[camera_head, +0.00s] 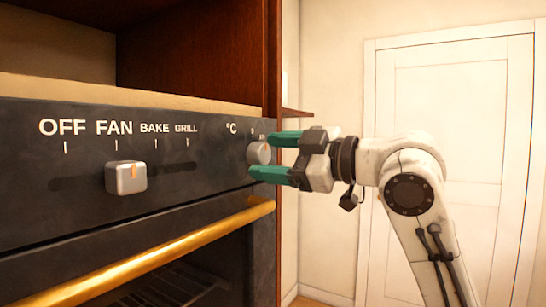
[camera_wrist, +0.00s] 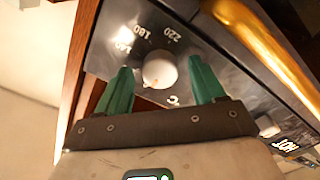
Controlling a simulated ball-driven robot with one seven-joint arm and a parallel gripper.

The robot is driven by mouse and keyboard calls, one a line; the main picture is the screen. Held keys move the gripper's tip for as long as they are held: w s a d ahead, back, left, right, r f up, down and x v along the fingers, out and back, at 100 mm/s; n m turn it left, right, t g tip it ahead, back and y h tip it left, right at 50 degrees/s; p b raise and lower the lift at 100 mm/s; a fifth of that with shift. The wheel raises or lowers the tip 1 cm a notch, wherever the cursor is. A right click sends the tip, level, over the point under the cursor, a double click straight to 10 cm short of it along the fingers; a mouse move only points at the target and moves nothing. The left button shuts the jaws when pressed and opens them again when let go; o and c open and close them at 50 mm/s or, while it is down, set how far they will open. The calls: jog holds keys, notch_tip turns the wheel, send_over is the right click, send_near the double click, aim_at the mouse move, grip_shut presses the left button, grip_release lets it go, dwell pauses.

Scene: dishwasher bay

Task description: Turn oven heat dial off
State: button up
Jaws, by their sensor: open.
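The oven heat dial (camera_head: 259,153) is a round light-grey knob at the right end of the dark oven panel, beside the "°C" label. My gripper (camera_head: 272,156) has green fingers and is at the dial. In the wrist view my gripper (camera_wrist: 160,76) is open, with one finger on each side of the dial and visible gaps. Part of the dial's scale is hidden by the fingers.
A square mode slider (camera_head: 126,178) sits below FAN on the panel. A gold oven handle (camera_head: 160,258) runs below the panel. Dark wood cabinet (camera_head: 190,45) stands above the oven. A white door (camera_head: 450,150) is behind my arm.

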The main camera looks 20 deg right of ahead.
jog(key=b+v, duration=0.1)
jog(key=v, duration=0.9)
jog(key=shift+s+d+b, duration=0.15)
jog(key=shift+b, duration=0.2)
notch_tip(320, 180, down, 41)
jog(key=m+g+h, duration=0.4)
jog(key=m+h, duration=0.2)
jog(key=m, duration=0.6)
jog(key=s+a+f+m+g+h, duration=0.1)
jog(key=s+f+m+g+h, duration=0.3)
jog(key=s+f, duration=1.2)
jog(key=s+d+f+g, duration=0.2)
jog(key=s+f+g, duration=0.3)
jog(key=s, duration=0.8)
notch_tip(320, 180, down, 3)
jog(key=shift+s+d+f+g+h, duration=0.1)
jog(key=shift+s+d+g+h, duration=0.05)
jog(key=shift+s+g+h, duration=0.2)
